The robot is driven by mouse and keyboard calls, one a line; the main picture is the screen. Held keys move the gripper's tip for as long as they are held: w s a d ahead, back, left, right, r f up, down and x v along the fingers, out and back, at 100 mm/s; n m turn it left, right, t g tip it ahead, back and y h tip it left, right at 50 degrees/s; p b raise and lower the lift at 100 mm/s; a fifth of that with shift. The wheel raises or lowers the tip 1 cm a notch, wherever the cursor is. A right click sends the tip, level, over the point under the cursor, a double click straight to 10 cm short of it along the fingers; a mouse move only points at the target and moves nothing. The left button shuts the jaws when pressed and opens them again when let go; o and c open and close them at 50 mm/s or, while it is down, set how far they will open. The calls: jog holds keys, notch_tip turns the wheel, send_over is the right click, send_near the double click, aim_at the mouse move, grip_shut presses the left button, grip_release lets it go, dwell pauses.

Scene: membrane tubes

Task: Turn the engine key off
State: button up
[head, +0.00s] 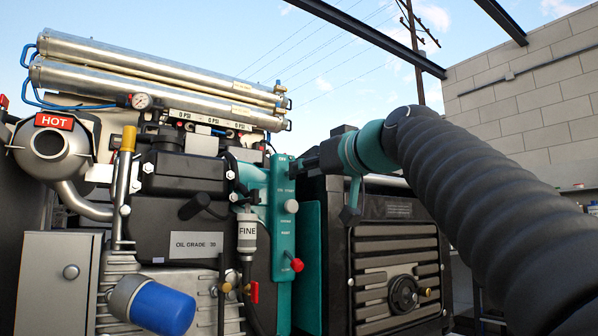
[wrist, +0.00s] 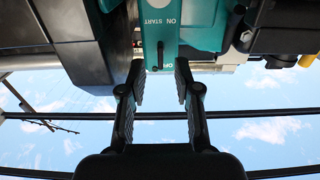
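The engine key (wrist: 160,54) is a small dark key on a teal panel (wrist: 184,42), below the upside-down words ON and START in the wrist view. My gripper (wrist: 160,78) is open, with one black finger on each side of the key's line and clear space between the fingertips. The key appears just beyond the fingertips, and I see no contact. In the head view, my gripper (head: 303,164) reaches from the right to the top of the teal panel (head: 283,230). The key cannot be made out there.
A white knob (head: 291,206) and a red knob (head: 296,264) are lower on the panel. A dark grille housing (head: 392,265) stands below my arm. Metal tubes (head: 160,75) lie across the top left, above a pressure gauge (head: 141,101). Open sky is above.

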jog(key=v, duration=0.8)
dwell(0.4)
jog(key=w+d+f+m+g+h+p, duration=0.1)
jog(key=d+f+m+g+h, duration=0.2)
jog(key=f, duration=1.1)
jog(key=w+d+f+m+g+h, duration=0.1)
jog(key=d+f+m+g+h, duration=0.2)
jog(key=f, duration=1.1)
jog(key=s+d+f+g+h+p, duration=0.1)
jog(key=s+d+f+h+p, duration=0.1)
jog(key=s+f, duration=0.8)
jog(key=s+d+f+m+g+h+p, duration=0.1)
jog(key=s+f+p, duration=0.3)
jog(key=s+f, duration=0.6)
notch_tip(320, 180, down, 3)
jog(key=shift+s+d+f+g+h, duration=0.1)
jog(key=shift+s+d+g+h, duration=0.15)
jog(key=shift+d+g+h, duration=0.35)
